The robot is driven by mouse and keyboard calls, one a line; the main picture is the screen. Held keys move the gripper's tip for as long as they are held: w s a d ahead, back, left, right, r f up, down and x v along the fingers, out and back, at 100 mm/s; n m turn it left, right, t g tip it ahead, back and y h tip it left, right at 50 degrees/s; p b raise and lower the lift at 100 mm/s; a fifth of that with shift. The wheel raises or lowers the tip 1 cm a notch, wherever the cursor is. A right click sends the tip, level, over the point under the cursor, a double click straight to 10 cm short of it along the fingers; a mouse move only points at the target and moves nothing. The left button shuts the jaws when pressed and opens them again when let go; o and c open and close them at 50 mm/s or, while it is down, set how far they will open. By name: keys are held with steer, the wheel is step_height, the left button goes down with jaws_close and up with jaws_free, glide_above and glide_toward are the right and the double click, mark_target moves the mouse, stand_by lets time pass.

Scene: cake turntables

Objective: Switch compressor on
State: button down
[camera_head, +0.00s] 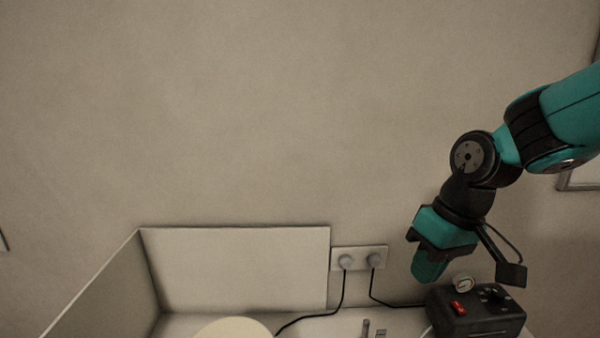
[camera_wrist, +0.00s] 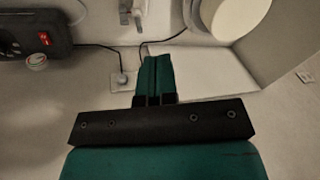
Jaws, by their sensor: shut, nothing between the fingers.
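The compressor (camera_head: 478,312) is a dark box at the lower right of the head view, with a gauge (camera_head: 463,284) on top and a red switch (camera_head: 459,308). In the wrist view the compressor (camera_wrist: 22,28) is at the upper left, with its red switch (camera_wrist: 45,39) and gauge (camera_wrist: 37,62) visible. I cannot tell the switch's position. My gripper (camera_head: 429,268) is shut and empty, pointing down, above and left of the compressor in the head view. In the wrist view its fingers (camera_wrist: 155,80) are together, to the right of the switch and apart from it.
A wall outlet plate (camera_head: 360,259) holds two plugs with black cables. A pale panelled booth (camera_head: 235,268) stands to the left, with a round cream disc (camera_head: 232,328) in front of it. A small grey upright part (camera_head: 366,328) is near the compressor. The wall is close behind.

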steer(key=s+a+n+y+b, duration=0.1)
steer(key=s+a, duration=0.3)
steer(key=s, duration=1.2)
steer(key=shift+s+r+n+g, duration=0.3)
steer(key=shift+s+r+n, duration=0.1)
steer(key=shift+n, duration=0.2)
steer(key=shift+w, duration=0.1)
